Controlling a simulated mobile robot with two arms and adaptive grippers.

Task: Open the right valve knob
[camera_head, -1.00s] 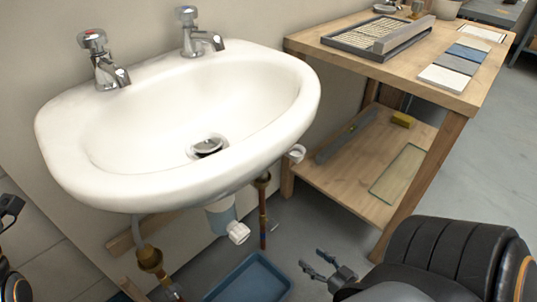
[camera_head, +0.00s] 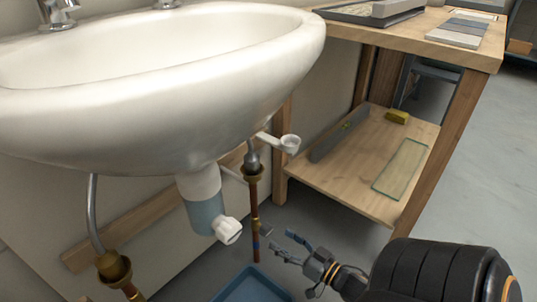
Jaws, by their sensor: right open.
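Under the white sink (camera_head: 170,85), the right copper supply pipe (camera_head: 254,205) runs down from a brass fitting. A small grey valve part (camera_head: 265,229), seemingly the right valve knob, shows low on this pipe; it is too small to make out its exact shape or setting. My right gripper (camera_head: 281,240) is open and empty, its fingers pointing left towards the pipe just right of and below this part. I cannot tell whether they touch it. The left supply pipe (camera_head: 128,288) with its brass fitting is at lower left. My left gripper is out of view.
The white drain trap (camera_head: 228,230) hangs left of the right pipe. A white side fitting (camera_head: 290,143) sticks out above it. A blue tray (camera_head: 252,287) lies on the floor below. A wooden workbench (camera_head: 455,58) with a lower shelf (camera_head: 345,190) stands to the right.

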